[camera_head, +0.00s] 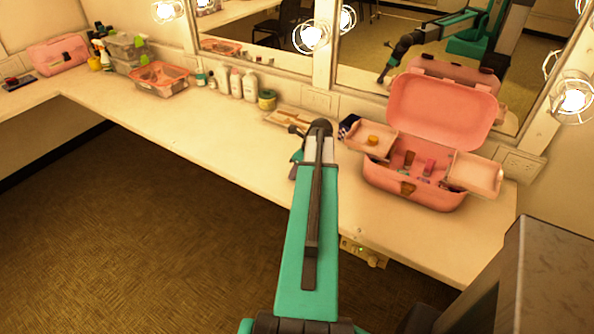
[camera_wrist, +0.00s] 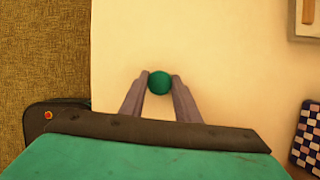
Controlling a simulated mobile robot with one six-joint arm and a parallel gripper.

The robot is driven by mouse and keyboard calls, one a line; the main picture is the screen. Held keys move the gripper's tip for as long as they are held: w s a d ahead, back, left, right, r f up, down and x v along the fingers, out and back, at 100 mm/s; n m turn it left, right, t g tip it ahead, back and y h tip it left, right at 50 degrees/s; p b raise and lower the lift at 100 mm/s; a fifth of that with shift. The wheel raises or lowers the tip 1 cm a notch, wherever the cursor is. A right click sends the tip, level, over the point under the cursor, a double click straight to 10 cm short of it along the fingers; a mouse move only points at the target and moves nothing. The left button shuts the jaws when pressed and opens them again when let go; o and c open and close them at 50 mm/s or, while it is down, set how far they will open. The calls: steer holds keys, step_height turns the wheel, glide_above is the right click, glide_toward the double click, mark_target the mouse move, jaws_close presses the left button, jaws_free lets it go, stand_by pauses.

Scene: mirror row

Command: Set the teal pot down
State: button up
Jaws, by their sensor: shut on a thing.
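The teal pot (camera_wrist: 159,83) is a small round thing between the fingertips of my gripper (camera_wrist: 160,80) in the wrist view. My gripper is shut on it, with a finger on each side. The pot is over the cream counter (camera_wrist: 120,50). I cannot tell whether it touches the surface. In the head view my arm hides the pot and most of the gripper, which is at the counter left of the open pink case (camera_head: 442,110).
A tray with brushes (camera_head: 290,117) lies behind the arm, beside a checkered box (camera_wrist: 308,135). Bottles (camera_head: 237,83) and a pink-rimmed bin (camera_head: 160,78) stand along the mirror. Counter left of the arm is clear. The counter's front edge drops to the floor (camera_wrist: 45,50).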

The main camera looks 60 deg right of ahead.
steer(key=shift+f, duration=0.15)
steer(key=o, duration=1)
steer(key=shift+o, duration=0.2)
steer(key=b+v, duration=0.2)
steer(key=v, duration=1)
steer(key=shift+w, duration=0.2)
stand_by(0.3)
